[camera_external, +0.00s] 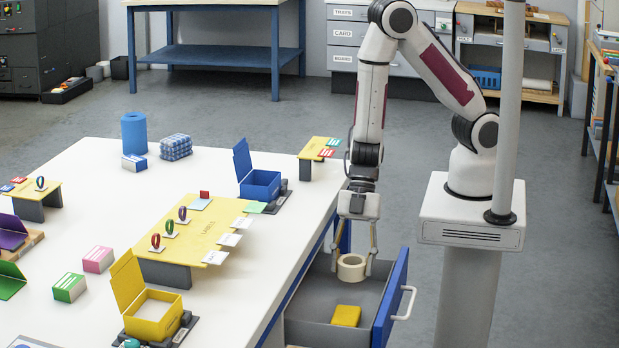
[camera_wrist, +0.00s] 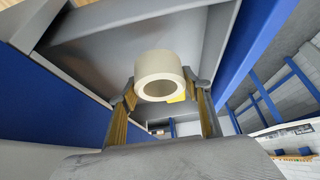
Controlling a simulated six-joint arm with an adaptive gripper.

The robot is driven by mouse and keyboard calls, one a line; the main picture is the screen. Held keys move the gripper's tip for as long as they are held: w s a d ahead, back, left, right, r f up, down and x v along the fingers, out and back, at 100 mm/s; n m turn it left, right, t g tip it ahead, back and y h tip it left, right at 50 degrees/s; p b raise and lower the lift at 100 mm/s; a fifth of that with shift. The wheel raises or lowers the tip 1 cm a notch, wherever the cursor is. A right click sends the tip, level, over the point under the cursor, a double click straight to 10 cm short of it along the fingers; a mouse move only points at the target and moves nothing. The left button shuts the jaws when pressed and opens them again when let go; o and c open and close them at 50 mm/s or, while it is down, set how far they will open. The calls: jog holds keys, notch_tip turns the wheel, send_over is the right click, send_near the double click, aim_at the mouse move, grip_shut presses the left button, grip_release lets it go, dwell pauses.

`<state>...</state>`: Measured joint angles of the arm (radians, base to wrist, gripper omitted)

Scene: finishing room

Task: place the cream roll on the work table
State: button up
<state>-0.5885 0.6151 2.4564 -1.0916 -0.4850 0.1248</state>
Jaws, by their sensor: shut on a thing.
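The cream roll (camera_external: 351,267) is a short pale ring, held at the open drawer on the right side of the work table (camera_external: 262,305). My gripper (camera_external: 352,266) points down into the drawer with its fingers on either side of the roll. In the wrist view the cream roll (camera_wrist: 161,77) sits between the fingertips of my gripper (camera_wrist: 161,88), which are shut on it. Its hole faces the camera. I cannot tell from these views how far it is above the drawer floor. The white work table top (camera_external: 110,205) is to the left of my gripper.
The grey drawer (camera_external: 310,308) has a blue front (camera_external: 391,300) and holds a yellow block (camera_external: 346,315). The table bears an open blue box (camera_external: 260,184), an open yellow box (camera_external: 153,312) and a yellow labels stand (camera_external: 205,231). Bare table lies between these.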

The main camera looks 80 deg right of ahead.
notch_tip(320, 180, up, 23)
jog(key=shift+f, duration=0.2)
dwell(1.2)
dwell(1.0)
jog(key=w+d+m+t+h, duration=0.2)
jog(key=w+d+m+t, duration=0.2)
jog(key=w+d+m, duration=0.9)
jog(key=w+d+t+h, duration=0.1)
jog(key=w+d, duration=0.4)
jog(key=d, duration=0.7)
jog(key=w+d+m+h, duration=0.1)
jog(key=w+d, duration=0.4)
jog(key=d, duration=0.8)
jog(key=shift+w+f+m+t, duration=0.3)
jog(key=shift+f+t, duration=0.05)
jog(key=shift+t, duration=0.05)
